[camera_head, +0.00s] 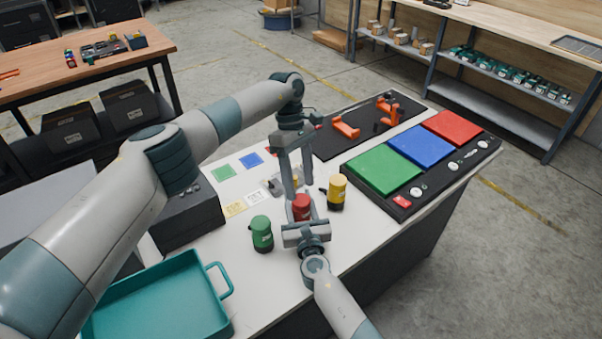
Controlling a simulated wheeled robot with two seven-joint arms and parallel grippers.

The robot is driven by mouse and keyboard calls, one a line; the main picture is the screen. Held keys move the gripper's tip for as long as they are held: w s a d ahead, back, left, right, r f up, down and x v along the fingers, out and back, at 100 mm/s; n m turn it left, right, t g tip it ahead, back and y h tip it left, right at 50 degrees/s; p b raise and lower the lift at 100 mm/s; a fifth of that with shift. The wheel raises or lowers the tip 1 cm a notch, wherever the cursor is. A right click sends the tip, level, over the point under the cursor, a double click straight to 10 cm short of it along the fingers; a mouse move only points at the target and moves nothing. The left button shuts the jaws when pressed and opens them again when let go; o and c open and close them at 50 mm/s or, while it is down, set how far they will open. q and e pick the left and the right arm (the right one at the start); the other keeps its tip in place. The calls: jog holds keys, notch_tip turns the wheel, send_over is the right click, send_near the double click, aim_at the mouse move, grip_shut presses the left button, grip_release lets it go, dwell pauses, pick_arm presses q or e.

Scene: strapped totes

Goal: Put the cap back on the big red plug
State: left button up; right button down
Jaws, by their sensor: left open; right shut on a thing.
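The red plug (301,207) stands near the middle of the white table, between a green plug (262,233) and a yellow plug (337,192). My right gripper (302,213) comes in from the near side and is shut on the red plug. My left gripper (296,184) points down just above and behind the red plug, with its two fingers apart. I see nothing clearly between these fingers. I cannot make out a separate red cap. The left gripper hides part of the table behind the plug.
A teal tray (226,283) sits at the near left, with a dark box (188,222) behind it. A pad panel (408,198) and a black mat with orange brackets (345,129) lie on the right and far side.

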pick_arm(q)
jog(key=n, duration=0.5)
jog(key=shift+s, duration=0.2)
jog(key=n, duration=0.4)
jog(key=shift+d+r+t+y, duration=0.1)
jog(key=shift+t+y, duration=0.2)
jog(key=shift+t, duration=0.1)
jog(key=n, duration=0.4)
jog(key=shift+s+r, duration=0.1)
jog(key=shift+r, duration=0.05)
jog(key=n, duration=0.5)
jog(key=shift+r+n+t, duration=0.2)
jog(key=shift+n+t, duration=0.1)
jog(key=shift+t, duration=0.1)
jog(key=n, duration=0.5)
jog(key=shift+r+n+t+y, duration=0.25)
jog(key=shift+n+t+y, duration=0.05)
jog(key=n, duration=0.4)
jog(key=shift+r+t, duration=0.25)
jog(key=shift+t, duration=0.05)
jog(key=n, duration=0.4)
jog(key=shift+d+r, duration=0.1)
jog(key=shift+r, duration=0.2)
jog(key=n, duration=0.2)
jog(key=n+t, duration=0.1)
jog(key=n, duration=0.1)
jog(key=shift+r, duration=0.3)
